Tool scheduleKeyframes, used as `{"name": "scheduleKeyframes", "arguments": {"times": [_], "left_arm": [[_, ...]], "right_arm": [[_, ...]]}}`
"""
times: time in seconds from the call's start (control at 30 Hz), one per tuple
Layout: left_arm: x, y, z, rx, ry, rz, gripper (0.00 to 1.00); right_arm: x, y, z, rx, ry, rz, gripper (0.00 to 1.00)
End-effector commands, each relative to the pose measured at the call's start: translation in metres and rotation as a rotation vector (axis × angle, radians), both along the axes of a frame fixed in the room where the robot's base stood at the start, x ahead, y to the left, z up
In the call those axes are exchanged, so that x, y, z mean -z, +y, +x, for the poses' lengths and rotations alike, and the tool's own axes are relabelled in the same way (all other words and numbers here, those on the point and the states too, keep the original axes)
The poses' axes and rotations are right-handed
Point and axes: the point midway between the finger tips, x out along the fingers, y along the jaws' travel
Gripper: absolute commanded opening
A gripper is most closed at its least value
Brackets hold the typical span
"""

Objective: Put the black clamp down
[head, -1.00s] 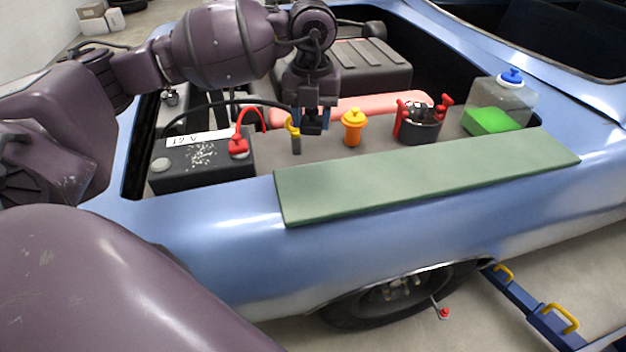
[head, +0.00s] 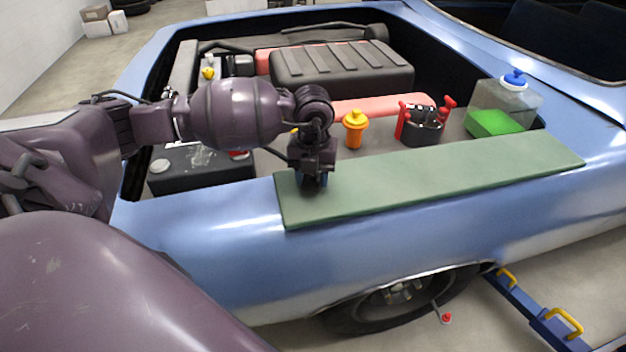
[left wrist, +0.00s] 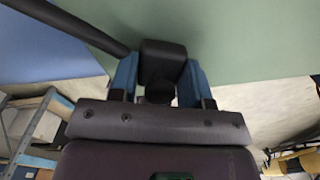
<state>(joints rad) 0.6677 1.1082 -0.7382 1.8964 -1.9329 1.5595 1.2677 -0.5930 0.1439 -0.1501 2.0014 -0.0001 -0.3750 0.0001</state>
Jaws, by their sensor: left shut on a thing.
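My left gripper (head: 312,184) is over the left end of the green mat (head: 420,180) on the car's fender, fingers pointing down. In the left wrist view, its blue fingers are shut on the black clamp (left wrist: 163,62), a dark block with a dark cable (left wrist: 70,25) running off to the upper left. The green mat (left wrist: 250,40) fills the background there. In the head view the clamp is mostly hidden by the gripper. I cannot tell whether the clamp touches the mat. My right gripper is not in view.
The battery (head: 200,168) is left of the mat, partly behind my arm. The mat's middle and right are bare.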

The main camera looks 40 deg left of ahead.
Motion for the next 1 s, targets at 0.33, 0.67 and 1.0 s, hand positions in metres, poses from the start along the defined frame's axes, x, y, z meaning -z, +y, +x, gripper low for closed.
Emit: {"name": "scheduleKeyframes", "arguments": {"times": [0.33, 0.67, 1.0], "left_arm": [[0.0135, 0.0002, 0.0001, 0.001, -0.001, 0.000, 0.20], [0.0162, 0.0001, 0.0000, 0.001, -0.001, 0.000, 0.68], [0.0127, 0.0002, 0.0002, 0.001, -0.002, 0.001, 0.69]], "right_arm": [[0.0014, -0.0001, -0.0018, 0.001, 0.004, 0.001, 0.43], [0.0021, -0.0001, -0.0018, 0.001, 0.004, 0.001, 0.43], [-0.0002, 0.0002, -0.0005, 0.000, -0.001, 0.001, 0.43]]}}
